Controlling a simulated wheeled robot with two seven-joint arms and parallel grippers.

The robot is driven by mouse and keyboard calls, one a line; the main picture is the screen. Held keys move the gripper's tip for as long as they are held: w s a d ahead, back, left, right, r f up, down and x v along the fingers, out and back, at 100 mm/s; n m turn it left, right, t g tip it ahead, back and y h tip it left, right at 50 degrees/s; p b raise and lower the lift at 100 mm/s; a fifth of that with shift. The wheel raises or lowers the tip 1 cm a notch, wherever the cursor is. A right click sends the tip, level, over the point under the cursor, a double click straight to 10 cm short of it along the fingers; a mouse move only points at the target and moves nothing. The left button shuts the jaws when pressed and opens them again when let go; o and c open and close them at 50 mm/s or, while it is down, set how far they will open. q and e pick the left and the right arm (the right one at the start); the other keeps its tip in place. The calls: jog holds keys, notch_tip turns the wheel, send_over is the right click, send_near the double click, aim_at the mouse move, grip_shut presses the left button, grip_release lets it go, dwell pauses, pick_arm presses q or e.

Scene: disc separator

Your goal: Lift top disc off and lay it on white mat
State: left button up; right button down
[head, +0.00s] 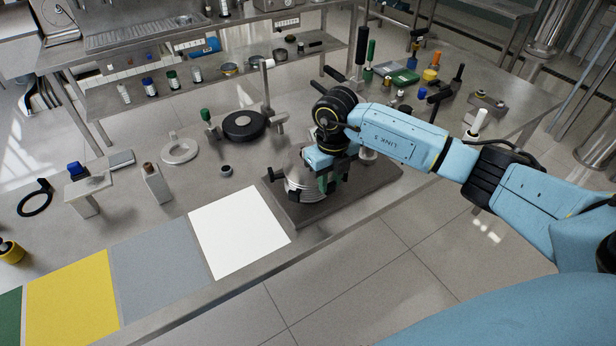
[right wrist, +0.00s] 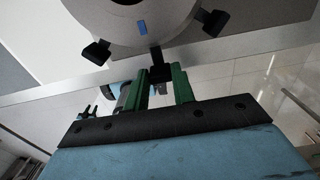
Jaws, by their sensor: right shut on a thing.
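A stack of round grey metal discs (head: 300,188) stands on a dark base plate (head: 375,188), partly hidden behind my right arm. In the right wrist view the top disc (right wrist: 105,22) shows as a pale grey ring with a blue mark and several black tabs around its rim. My right gripper (right wrist: 157,80) has its green fingers shut on one black tab of that disc; it also shows in the head view (head: 326,183). I cannot tell whether the top disc touches the stack. The white mat (head: 238,232) lies empty, left of the base plate. My left gripper is out of view.
Grey (head: 158,265) and yellow (head: 75,300) mats lie left of the white one along the front edge. A black round device (head: 244,125), a white ring (head: 180,150) and a small dark knob (head: 226,171) stand behind. Tools and bottles fill the back.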

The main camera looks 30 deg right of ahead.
jog(key=shift+r, duration=0.1)
jog(key=shift+r+p, duration=2.8)
jog(key=shift+r, duration=0.95)
jog(key=shift+f, duration=0.1)
